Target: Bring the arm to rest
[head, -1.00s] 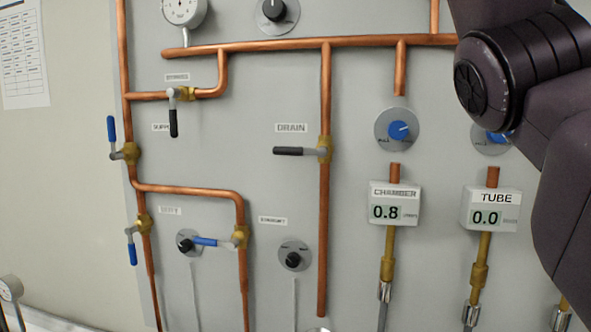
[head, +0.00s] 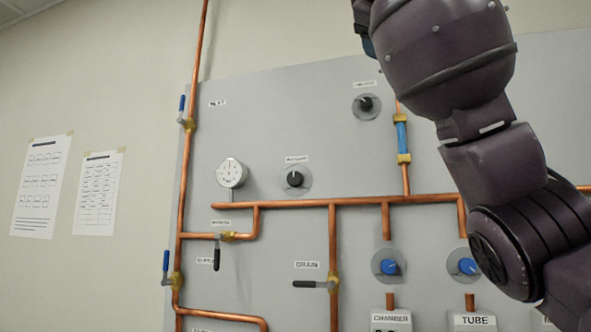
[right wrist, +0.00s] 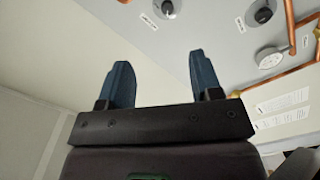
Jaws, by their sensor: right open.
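My right arm comes in from the right in the head view and reaches up past the top edge, in front of the right part of the panel. My right gripper shows in the right wrist view (right wrist: 160,85) with its two blue fingers wide apart. Nothing is between them. Past the fingers are pale wall and part of the grey panel. In the head view the fingers cannot be made out. My left gripper is in neither view.
The grey panel (head: 300,115) carries copper pipes (head: 330,201), a round gauge (head: 231,173), a drain valve lever (head: 312,284) and blue knobs (head: 389,267). Two paper sheets (head: 42,187) (head: 98,193) hang on the wall at left. The wall between sheets and panel is bare.

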